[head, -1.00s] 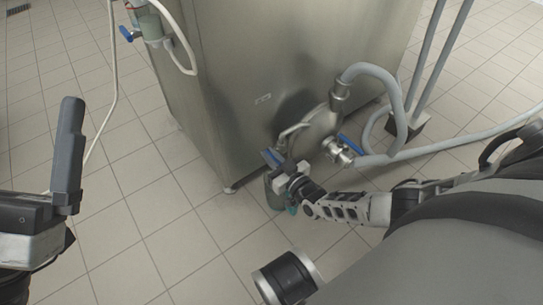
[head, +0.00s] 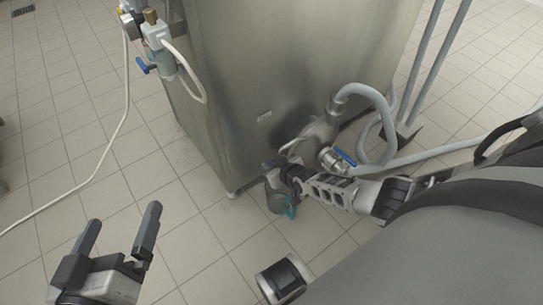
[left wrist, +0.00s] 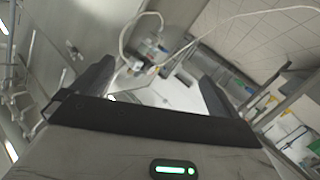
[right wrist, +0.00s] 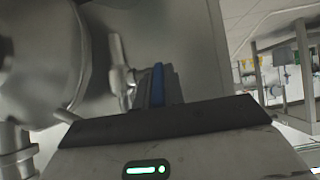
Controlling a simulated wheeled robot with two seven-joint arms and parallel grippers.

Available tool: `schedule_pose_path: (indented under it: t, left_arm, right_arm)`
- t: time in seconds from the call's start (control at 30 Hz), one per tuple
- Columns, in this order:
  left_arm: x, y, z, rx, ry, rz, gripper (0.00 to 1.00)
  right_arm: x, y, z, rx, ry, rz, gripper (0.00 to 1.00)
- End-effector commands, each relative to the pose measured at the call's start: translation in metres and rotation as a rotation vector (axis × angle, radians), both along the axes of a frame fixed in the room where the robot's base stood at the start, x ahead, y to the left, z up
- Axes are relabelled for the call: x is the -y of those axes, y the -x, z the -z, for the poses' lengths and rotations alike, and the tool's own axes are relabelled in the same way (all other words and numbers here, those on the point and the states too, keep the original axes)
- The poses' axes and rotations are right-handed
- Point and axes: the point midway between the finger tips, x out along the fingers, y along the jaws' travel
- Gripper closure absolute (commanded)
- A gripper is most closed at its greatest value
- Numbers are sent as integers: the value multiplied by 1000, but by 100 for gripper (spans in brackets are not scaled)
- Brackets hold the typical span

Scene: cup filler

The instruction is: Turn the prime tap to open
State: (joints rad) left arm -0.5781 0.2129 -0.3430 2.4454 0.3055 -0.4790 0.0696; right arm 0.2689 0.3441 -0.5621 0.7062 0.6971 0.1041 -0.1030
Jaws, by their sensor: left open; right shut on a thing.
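A small tap with a blue handle (right wrist: 158,84) shows between my right gripper's fingers in the right wrist view, beside a metal pipe piece. In the head view my right gripper (head: 274,168) is shut at this tap, low at the front of the steel machine (head: 255,75), and hides most of the handle.
A second valve with a blue lever (head: 345,157) sits right of my right gripper on the pipework. A grey hose (head: 385,110) loops beside it. A valve unit (head: 155,45) with a white hose is on the machine's left side.

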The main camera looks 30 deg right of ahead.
Motion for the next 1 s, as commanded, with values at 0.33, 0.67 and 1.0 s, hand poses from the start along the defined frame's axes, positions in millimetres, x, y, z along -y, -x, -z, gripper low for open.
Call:
schedule_pose_path:
  t: [0.33, 0.67, 1.0]
  left_arm:
    - [-5, 1, 4, -9, -88, -5, 0]
    - [0, 0, 8, 0, -3, 1, 0]
    - [8, -1, -7, 38, 180, 21, 0]
  right_arm:
    - [0, -6, -4, -328, 28, 0, 100]
    - [-1, -12, 0, -631, 48, 1, 100]
    - [-1, -14, 1, -865, 66, 1, 100]
